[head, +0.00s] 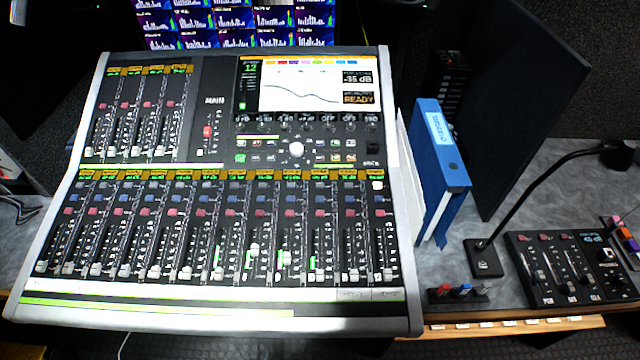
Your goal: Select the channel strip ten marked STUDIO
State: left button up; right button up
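The mixing console (412,270) stands on the desk, its lower bank made of several channel strips side by side. Counting from the left, channel strip ten (320,230) is in the right part of this bank. Its label (319,175) is too small for me to read STUDIO. The button at the top of the far-right strip (377,185) looks bright white, while the others look dull. The console's screen (305,85) shows a green 12, a curve, "-35 dB" and "READY". Neither of my grippers is in view.
A blue binder (440,165) stands right of the console. A gooseneck microphone (484,258) and a small fader panel (570,270) are further right. A dark upright panel (525,90) rises behind them. Monitors (235,22) line the back. The space above the strips is clear.

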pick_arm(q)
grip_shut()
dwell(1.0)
